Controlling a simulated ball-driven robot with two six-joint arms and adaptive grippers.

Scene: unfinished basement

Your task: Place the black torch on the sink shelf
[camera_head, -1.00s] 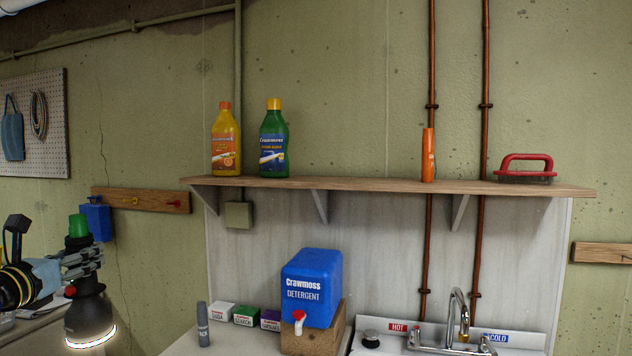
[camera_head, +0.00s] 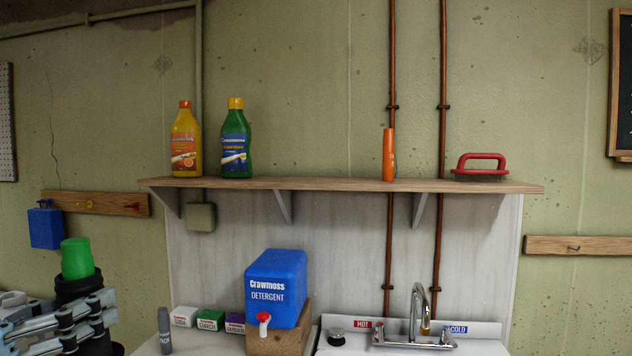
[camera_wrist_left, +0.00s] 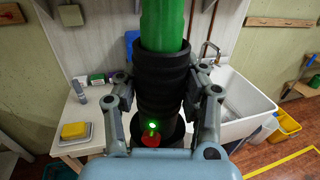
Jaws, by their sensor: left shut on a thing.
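My left gripper (camera_head: 70,330) is shut on the black torch (camera_head: 80,287), at the lower left of the head view. The torch is upright with a green end on top. In the left wrist view the gripper (camera_wrist_left: 160,100) clasps its ribbed black body (camera_wrist_left: 163,65) from both sides; a red button and a small green light show on it. The wooden sink shelf (camera_head: 330,185) runs along the wall, higher and to the right of the torch, with a gap between them. My right gripper is not in view.
The shelf holds a yellow bottle (camera_head: 186,143), a green bottle (camera_head: 235,143), an orange torch (camera_head: 388,155) and a red-handled brush (camera_head: 481,165). Between green bottle and orange torch it is bare. Below are a blue detergent container (camera_head: 280,285) and the sink tap (camera_head: 417,315).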

